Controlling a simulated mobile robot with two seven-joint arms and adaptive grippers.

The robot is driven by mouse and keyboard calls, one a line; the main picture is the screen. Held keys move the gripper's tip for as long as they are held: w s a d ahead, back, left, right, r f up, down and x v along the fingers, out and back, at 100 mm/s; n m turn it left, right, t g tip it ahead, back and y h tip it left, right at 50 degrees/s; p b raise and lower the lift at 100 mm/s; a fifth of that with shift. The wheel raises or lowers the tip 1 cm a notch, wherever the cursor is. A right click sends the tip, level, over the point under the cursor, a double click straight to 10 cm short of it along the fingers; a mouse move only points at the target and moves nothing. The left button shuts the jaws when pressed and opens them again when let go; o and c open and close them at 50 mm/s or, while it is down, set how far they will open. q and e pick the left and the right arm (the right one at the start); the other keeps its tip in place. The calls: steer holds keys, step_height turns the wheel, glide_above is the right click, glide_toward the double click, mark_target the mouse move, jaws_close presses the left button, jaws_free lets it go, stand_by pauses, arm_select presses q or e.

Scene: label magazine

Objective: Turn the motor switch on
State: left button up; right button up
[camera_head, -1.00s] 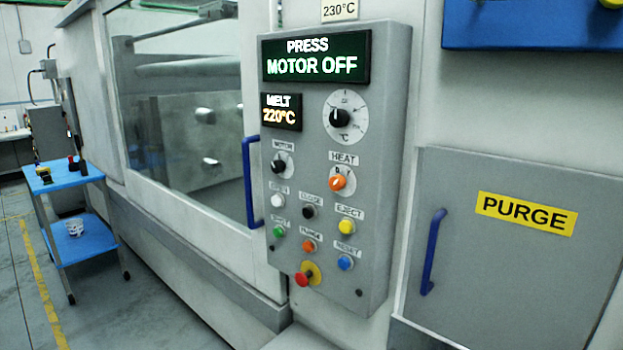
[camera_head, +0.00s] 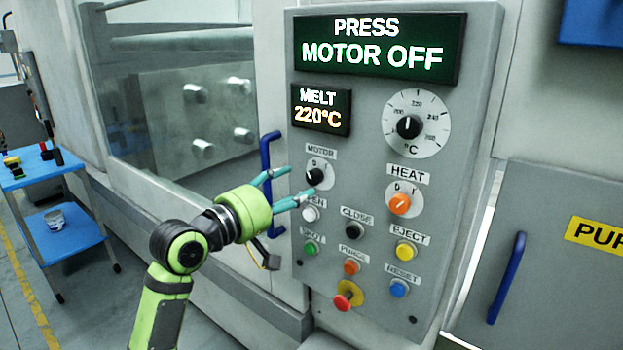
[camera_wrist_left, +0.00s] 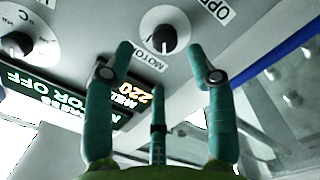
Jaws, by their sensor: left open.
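The motor switch (camera_head: 314,177) is a black rotary knob on a white disc, under the MOTOR label on the grey control panel. It also shows in the left wrist view (camera_wrist_left: 164,39), at the top centre. The display (camera_head: 378,47) above reads PRESS MOTOR OFF. My left gripper (camera_head: 295,184) is open and empty, its teal fingers pointing at the panel just left of and below the knob in the head view. In the wrist view its fingers (camera_wrist_left: 160,48) spread to either side of the knob. I cannot tell whether any finger touches it. My right gripper is out of view.
The orange heat knob (camera_head: 400,204) sits right of the motor switch. Several push buttons and a red emergency stop (camera_head: 343,301) lie below. A blue door handle (camera_head: 268,185) stands close behind my left fingers. A blue cart (camera_head: 62,240) is far left.

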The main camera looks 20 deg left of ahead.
mark_target(311, 179)
arm_select(q)
steer(key=x, duration=0.1)
steer(key=p+x, duration=0.1)
steer(key=x, duration=0.1)
steer(key=p+x, duration=0.1)
steer(key=x, duration=0.1)
steer(key=shift+w+a, duration=0.15)
steer(key=shift+w, duration=0.15)
steer(key=shift+w+d+f, duration=0.1)
steer(key=shift+w+d, duration=0.25)
steer(key=shift+w, duration=0.15)
steer(key=shift+w+a, duration=0.1)
jaws_close()
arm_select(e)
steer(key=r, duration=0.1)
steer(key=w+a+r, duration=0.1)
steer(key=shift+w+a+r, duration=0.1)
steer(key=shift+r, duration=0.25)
